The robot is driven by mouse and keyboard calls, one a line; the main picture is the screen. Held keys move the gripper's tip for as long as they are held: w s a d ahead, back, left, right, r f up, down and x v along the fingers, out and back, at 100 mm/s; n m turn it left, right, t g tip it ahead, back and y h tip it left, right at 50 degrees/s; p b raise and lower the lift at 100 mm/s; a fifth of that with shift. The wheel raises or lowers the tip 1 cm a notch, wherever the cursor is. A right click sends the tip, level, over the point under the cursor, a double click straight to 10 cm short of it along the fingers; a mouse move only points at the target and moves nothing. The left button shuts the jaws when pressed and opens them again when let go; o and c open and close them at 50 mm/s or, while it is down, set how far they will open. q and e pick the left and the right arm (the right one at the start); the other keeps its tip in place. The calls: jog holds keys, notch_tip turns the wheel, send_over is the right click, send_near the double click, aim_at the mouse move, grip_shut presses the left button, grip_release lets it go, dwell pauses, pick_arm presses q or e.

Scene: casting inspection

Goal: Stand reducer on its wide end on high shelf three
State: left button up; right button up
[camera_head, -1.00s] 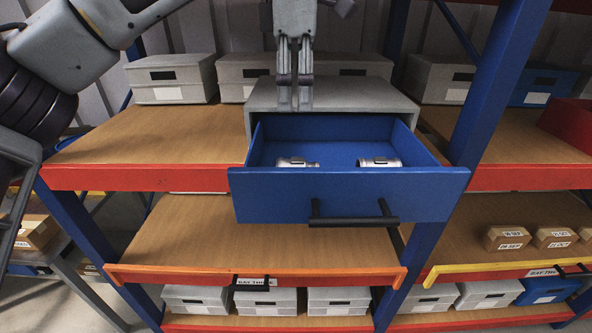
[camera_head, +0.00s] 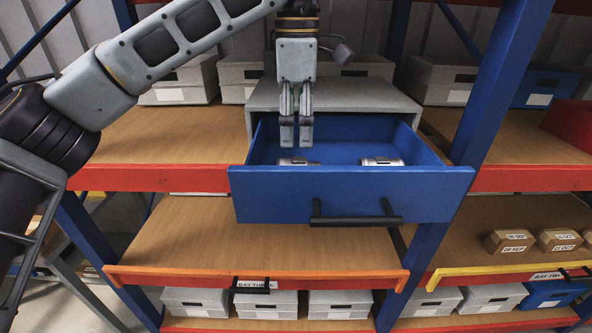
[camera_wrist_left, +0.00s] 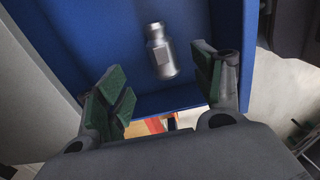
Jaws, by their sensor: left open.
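Two silvery metal fittings lie in an open blue drawer (camera_head: 350,195), a left one (camera_head: 297,161) and a right one (camera_head: 381,161). The drawer front hides their lower parts, and I cannot tell from the head view which is the reducer. My left gripper (camera_head: 296,146) points down over the drawer, above and behind the left fitting, open and empty. In the left wrist view, one stepped metal fitting (camera_wrist_left: 161,52), narrower at its top end, lies on the blue drawer floor beyond my open fingers (camera_wrist_left: 160,92). My right gripper is out of view.
The drawer's grey cabinet (camera_head: 335,94) stands on the upper wooden shelf (camera_head: 170,140), which has bare room to its left. The lower shelf (camera_head: 200,230), with an orange lip and a "BAY THREE" label (camera_head: 256,285), is clear. A blue post (camera_head: 497,90) stands at the right.

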aim_at(296, 158)
pick_arm(q)
notch_tip(296, 158, down, 2)
jog(key=shift+f, duration=0.15)
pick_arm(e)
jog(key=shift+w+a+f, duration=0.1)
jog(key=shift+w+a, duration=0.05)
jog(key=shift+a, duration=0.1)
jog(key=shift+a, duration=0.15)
pick_arm(q)
jog(key=shift+f, duration=0.1)
jog(key=shift+s+a+f, duration=0.1)
jog(key=shift+s+f, duration=0.1)
jog(key=shift+f, duration=2.25)
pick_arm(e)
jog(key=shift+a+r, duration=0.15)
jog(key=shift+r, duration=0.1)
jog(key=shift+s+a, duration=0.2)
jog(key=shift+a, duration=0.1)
